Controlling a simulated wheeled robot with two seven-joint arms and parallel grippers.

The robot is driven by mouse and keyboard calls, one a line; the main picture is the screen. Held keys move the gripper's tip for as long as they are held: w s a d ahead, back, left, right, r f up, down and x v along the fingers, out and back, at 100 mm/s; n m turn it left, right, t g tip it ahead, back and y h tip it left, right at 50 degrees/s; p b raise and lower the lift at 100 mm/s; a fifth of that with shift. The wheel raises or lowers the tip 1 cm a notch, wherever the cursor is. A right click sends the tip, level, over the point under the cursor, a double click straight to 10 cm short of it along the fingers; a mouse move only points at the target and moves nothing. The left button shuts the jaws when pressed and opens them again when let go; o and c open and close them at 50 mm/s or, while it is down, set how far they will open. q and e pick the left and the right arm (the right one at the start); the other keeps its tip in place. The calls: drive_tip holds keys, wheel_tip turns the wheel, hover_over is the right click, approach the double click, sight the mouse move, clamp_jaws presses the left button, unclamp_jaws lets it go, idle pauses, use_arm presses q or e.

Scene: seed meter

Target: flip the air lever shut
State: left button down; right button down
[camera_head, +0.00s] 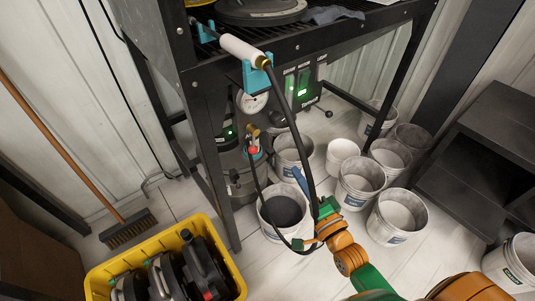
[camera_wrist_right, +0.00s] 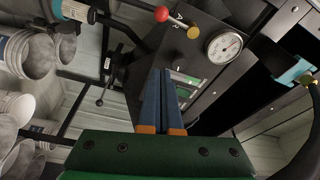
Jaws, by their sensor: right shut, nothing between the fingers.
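My right gripper (camera_head: 298,176) is shut and empty, with its blue fingers pointing up toward the dark panel under the bench. In the right wrist view the shut fingers (camera_wrist_right: 160,75) stand in front of the panel and touch nothing that I can see. A black lever with a ball end (camera_wrist_right: 100,101) is on the left of the panel there; its knob (camera_head: 328,113) shows in the head view. A red ball knob (camera_wrist_right: 162,14) and a brass knob (camera_wrist_right: 194,33) are above the fingers. I cannot tell for sure which is the air lever. My left gripper is out of view.
A round gauge (camera_wrist_right: 224,45) sits on the panel, right of the fingers. A black hose (camera_head: 306,125) hangs from a white-handled tool (camera_head: 243,50). Several buckets (camera_head: 397,215) crowd the floor. A yellow crate (camera_head: 235,275) is at front left, a dark shelf (camera_head: 480,145) at right.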

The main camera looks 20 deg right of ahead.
sight(253, 140)
drive_tip(key=w+a+b, duration=0.1)
drive_tip(key=w+a, duration=0.4)
drive_tip(key=w, duration=0.5)
drive_tip(key=shift+w+f+b, duration=0.25)
drive_tip(key=shift+w+b, duration=0.05)
drive_tip(key=shift+w, duration=0.05)
drive_tip(key=shift+s+a+m+p, duration=0.1)
drive_tip(key=shift+a+m+p, duration=0.1)
drive_tip(key=shift+m+p, duration=0.2)
